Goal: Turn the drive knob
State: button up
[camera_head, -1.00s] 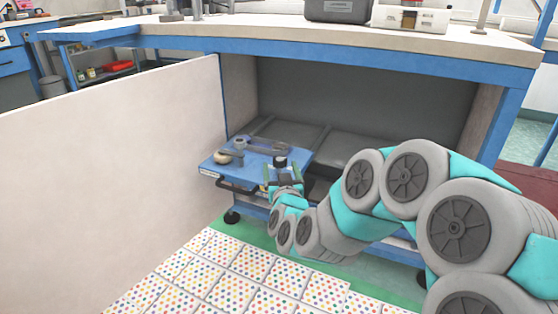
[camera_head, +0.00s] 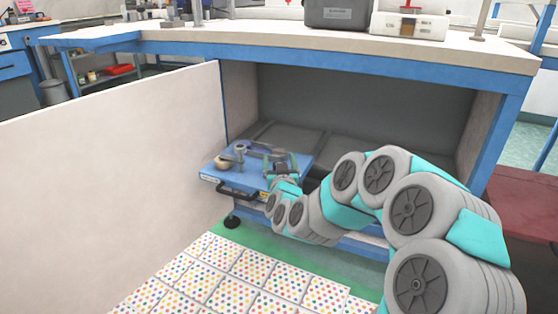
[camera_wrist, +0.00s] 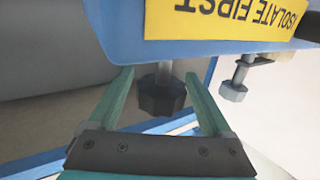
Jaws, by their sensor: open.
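In the wrist view a dark, faceted knob (camera_wrist: 162,97) sits on a short grey shaft below a blue edge with a yellow "ISOLATE FIRST" label (camera_wrist: 225,15), which reads upside down. My gripper (camera_wrist: 160,78) is open, with one green finger on each side of the knob. A gap shows between the knob and each finger in this view. In the head view my gripper (camera_head: 280,161) is at the right part of the blue trolley top (camera_head: 215,172); the knob is hard to make out there.
A grey clamp-like screw (camera_wrist: 236,82) hangs from the blue edge right of the knob. On the trolley top are a round tan piece (camera_head: 226,161) and a small grey post (camera_head: 240,153). The workbench (camera_head: 330,50) overhangs the trolley. A pale panel (camera_head: 110,180) closes off the left.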

jog(key=shift+w, duration=0.1)
grip_shut()
jog(key=h+p, duration=0.1)
jog(key=p, duration=0.1)
jog(key=shift+r+m+p, duration=0.3)
jog(key=shift+m, duration=0.1)
jog(key=shift+d+f+m+h+p, duration=0.1)
jog(key=shift+f+m+h+p, duration=0.25)
jog(key=shift+h+p, duration=0.35)
grip_release()
